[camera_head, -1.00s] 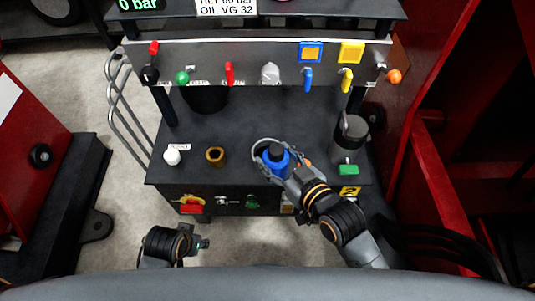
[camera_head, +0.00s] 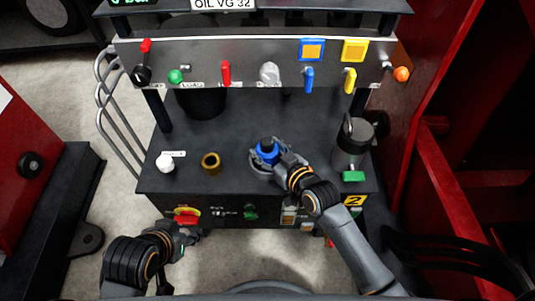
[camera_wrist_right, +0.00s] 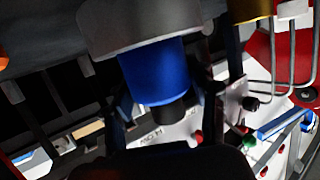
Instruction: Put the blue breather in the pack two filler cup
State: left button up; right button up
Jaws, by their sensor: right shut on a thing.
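The blue breather (camera_head: 267,152), a blue cylinder with a black top, is near the front middle of the dark bench. My right gripper (camera_head: 277,158) is shut on it. It also fills the middle of the right wrist view (camera_wrist_right: 157,72), beside a wide grey round piece (camera_wrist_right: 145,22). I cannot tell whether that piece is part of it or a separate cup. A small open brass cup (camera_head: 211,163) stands to its left; no readable label marks it as the filler cup. My left gripper (camera_head: 186,237) is low at the left, before the bench, apart from everything; its fingers are unclear.
A white knob (camera_head: 165,163) stands left of the brass cup. A valve panel (camera_head: 250,65) spans the back. The bench middle behind the breather is clear.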

pick_arm(q)
jog(key=shift+w+d+r+t, duration=0.2)
jog(key=shift+w+r+t, duration=0.15)
jog(key=shift+w, duration=0.3)
jog(key=shift+w+d+r+t, duration=0.2)
jog(key=shift+w+t, duration=0.25)
jog(key=shift+w, duration=0.15)
pick_arm(e)
jog(key=shift+f, duration=0.4)
pick_arm(q)
jog(key=shift+w, duration=0.1)
pick_arm(e)
jog(key=shift+f, duration=0.1)
jog(key=o, duration=1.3)
jog(key=shift+f, duration=0.1)
pick_arm(q)
jog(key=shift+w+r, duration=0.1)
